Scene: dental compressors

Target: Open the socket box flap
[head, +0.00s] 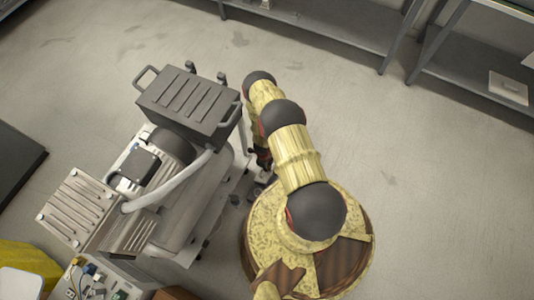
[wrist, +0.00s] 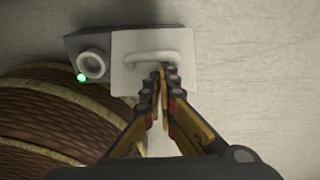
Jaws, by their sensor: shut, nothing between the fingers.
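The socket box (wrist: 88,44) is a dark grey box at the top of the wrist view. A round grey knob or ring (wrist: 93,64) and a small green light (wrist: 81,78) are on its left part. Its pale flap (wrist: 122,75) covers the right part and looks closed. A light bar handle (wrist: 140,56) runs across the flap. My gripper (wrist: 163,72) is shut and empty, with its fingertips at the lower edge of the handle; I cannot tell whether they touch it.
A compressor unit (head: 170,160) with a dark ribbed box (head: 188,100) on top stands left of my arm. Grey shelves (head: 330,28) line the back. A yellow object (head: 30,262) is at lower left. The floor (head: 430,190) on the right is clear.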

